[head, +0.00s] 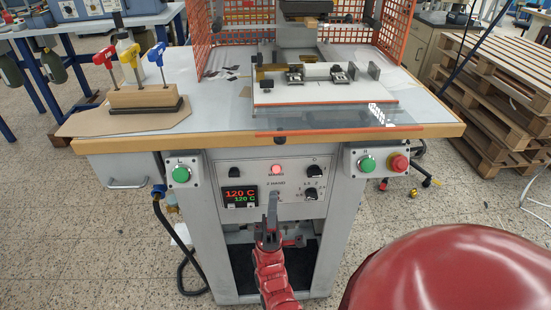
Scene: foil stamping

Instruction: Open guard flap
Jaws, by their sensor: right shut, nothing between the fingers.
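The guard flap (345,119) is a clear panel with orange edging at the front of the press. It appears to lie low and nearly flat over the front of the table top, its front strip close to the wooden table edge. A small dark knob (280,141) shows below that strip. My right gripper (273,200) is shut and empty. It is in front of the control panel, below the flap in the picture and apart from it. My left gripper is not in view.
Orange mesh guards (228,32) flank the press. The control panel (300,185) has a lit red lamp and knobs, with green buttons and a red stop button (398,162) beside it. A wooden block (145,97) holds coloured-handled tools at left.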

